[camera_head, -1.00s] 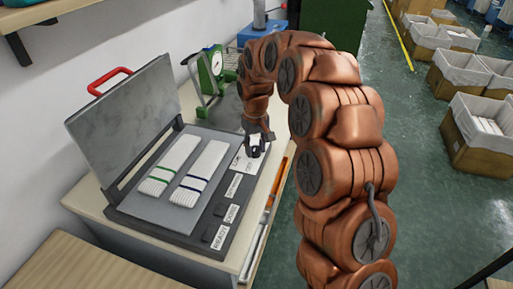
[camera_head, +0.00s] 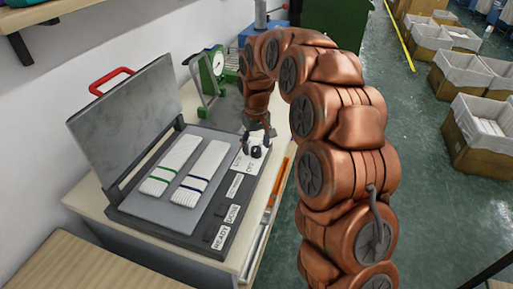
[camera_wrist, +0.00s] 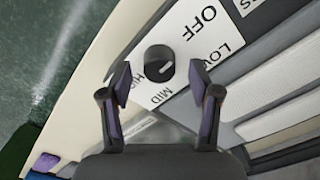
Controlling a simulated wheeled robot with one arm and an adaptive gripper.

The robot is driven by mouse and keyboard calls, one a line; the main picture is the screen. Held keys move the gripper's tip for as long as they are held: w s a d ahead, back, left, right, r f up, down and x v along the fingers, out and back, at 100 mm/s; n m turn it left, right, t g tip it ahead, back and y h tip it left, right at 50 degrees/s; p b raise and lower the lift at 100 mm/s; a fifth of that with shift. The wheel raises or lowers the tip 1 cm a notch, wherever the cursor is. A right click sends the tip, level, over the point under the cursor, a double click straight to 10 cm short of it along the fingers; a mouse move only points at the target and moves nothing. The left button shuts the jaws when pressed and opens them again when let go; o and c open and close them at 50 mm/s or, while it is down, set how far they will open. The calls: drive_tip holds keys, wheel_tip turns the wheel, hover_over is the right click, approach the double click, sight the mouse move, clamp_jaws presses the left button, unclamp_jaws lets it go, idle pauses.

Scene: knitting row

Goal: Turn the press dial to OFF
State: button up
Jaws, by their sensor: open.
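The press dial (camera_head: 256,152) is a small round black knob on a white label plate at the far right corner of the press (camera_head: 150,215). In the wrist view the dial (camera_wrist: 158,58) is ringed by the words OFF, LOW, MID and HIGH. A pale pointer line on it seems to slant toward the lower right, away from OFF; its exact setting is hard to tell. My gripper (camera_wrist: 159,80) is open and empty, its two fingers spread to either side of the dial in that view. In the head view my gripper (camera_head: 258,133) is just behind the dial, apparently apart from it.
The press lid (camera_head: 125,115) with a red handle stands open. Two folded knit pieces (camera_head: 172,165) (camera_head: 202,172) lie on the plate. READY and other labels line the front edge. A green scale (camera_head: 213,70) stands behind. Boxes (camera_head: 480,125) are on the floor at right.

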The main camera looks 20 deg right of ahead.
sight(256, 148)
wheel_tip(256, 148, up, 11)
drive_tip(key=shift+f, duration=0.15)
drive_tip(key=shift+s, duration=0.2)
idle(0.3)
drive_tip(key=s+f+m+g, duration=0.1)
drive_tip(key=s+f, duration=0.1)
drive_tip(key=s, duration=1.8)
drive_tip(key=s+f+m+p, duration=0.1)
drive_tip(key=s+f, duration=0.1)
drive_tip(key=s, duration=1.8)
drive_tip(key=shift+s+d+f+g, duration=0.15)
drive_tip(key=shift+s+g, duration=0.1)
drive_tip(key=shift+g, duration=0.15)
